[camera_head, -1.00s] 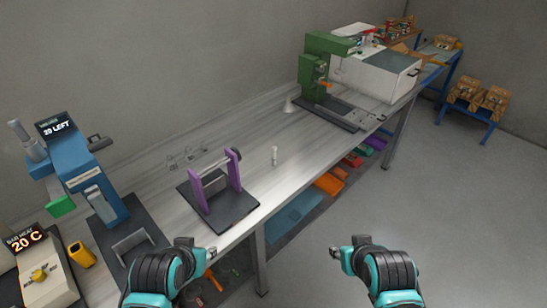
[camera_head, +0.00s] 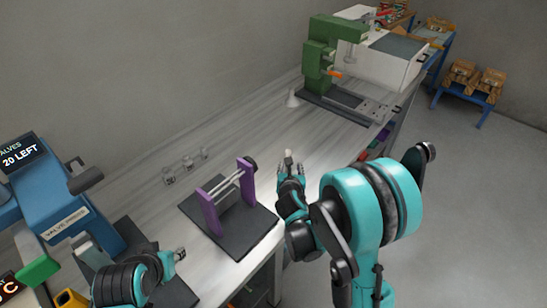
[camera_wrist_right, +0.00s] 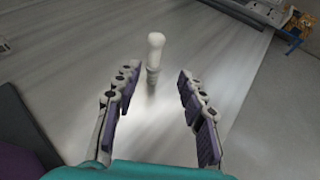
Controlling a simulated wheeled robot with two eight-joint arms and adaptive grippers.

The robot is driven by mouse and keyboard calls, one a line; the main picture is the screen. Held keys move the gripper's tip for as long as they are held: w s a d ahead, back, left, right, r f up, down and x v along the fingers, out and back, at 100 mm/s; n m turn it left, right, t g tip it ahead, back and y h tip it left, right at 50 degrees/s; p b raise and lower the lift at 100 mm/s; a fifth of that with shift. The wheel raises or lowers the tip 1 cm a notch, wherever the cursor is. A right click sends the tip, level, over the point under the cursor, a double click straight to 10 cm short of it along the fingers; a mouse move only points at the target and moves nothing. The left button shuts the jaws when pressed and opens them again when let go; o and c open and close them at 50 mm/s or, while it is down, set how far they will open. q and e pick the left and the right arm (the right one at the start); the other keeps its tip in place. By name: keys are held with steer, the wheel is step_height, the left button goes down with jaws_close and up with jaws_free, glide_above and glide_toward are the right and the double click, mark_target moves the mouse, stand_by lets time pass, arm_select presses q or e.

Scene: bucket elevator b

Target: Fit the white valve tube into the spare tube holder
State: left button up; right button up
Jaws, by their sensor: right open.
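The white valve tube (camera_head: 288,155) stands upright on the bench, right of the purple-posted stand. My right gripper (camera_head: 290,172) is open just on the near side of it. In the right wrist view the tube (camera_wrist_right: 155,52) stands between and slightly beyond the open fingertips (camera_wrist_right: 160,76), with a gap on each side. A row of small clear holders (camera_head: 186,166) sits at the bench's back; I cannot tell for certain that this is the spare tube holder. My left gripper (camera_head: 180,254) is near the front edge at left; its jaws are too small to read.
The stand with purple posts (camera_head: 208,212) and a dark base lies between my grippers. A blue valve press (camera_head: 60,215) is at left. A green machine (camera_head: 322,55) and a small white cone (camera_head: 292,99) are farther back.

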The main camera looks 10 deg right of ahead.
steer(key=shift+w+a+f+n, duration=0.25)
steer(key=shift+w+f+n, duration=0.15)
steer(key=shift+n, duration=0.1)
steer(key=shift+w+f, duration=0.1)
steer(key=shift+w, duration=0.2)
steer(key=b+x, duration=0.1)
steer(key=x, duration=0.3)
steer(key=b+x, duration=0.1)
steer(key=x, duration=0.2)
steer(key=shift+w+r+b, duration=0.2)
steer(key=shift+r+b, duration=0.05)
steer(key=shift+b, duration=0.1)
jaws_close()
